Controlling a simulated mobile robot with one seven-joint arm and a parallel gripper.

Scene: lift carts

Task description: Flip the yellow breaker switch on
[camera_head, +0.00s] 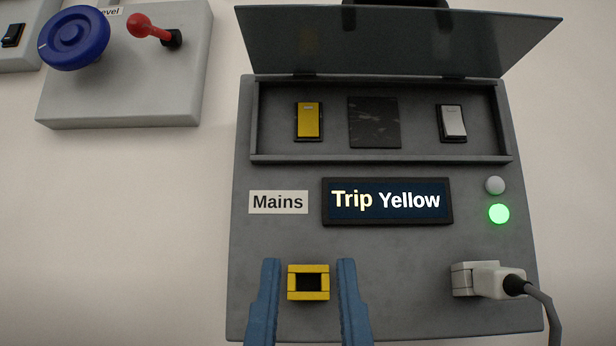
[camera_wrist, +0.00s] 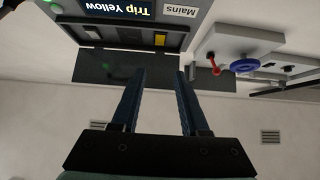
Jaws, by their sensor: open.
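The yellow breaker switch (camera_head: 308,120) sits at the left of the recess in the grey Mains box (camera_head: 240,215). I cannot tell whether it is on or off. The dark lid (camera_head: 400,42) is raised above the recess. In the wrist view, which is upside down, the yellow switch (camera_wrist: 160,39) and lid (camera_wrist: 105,72) also show. My gripper (camera_head: 308,264) is open and empty, with its blue fingers below the switch in the head view. The fingers also show in the wrist view (camera_wrist: 161,72), apart from the switch.
A black plate (camera_head: 374,122) and a white switch (camera_head: 452,122) share the recess. The display (camera_head: 387,201) reads "Trip Yellow". A green lamp (camera_head: 499,213) glows. A yellow socket (camera_head: 308,269) and a white plug (camera_head: 485,279) are low. A blue knob (camera_head: 74,38) and red lever (camera_head: 146,26) are left.

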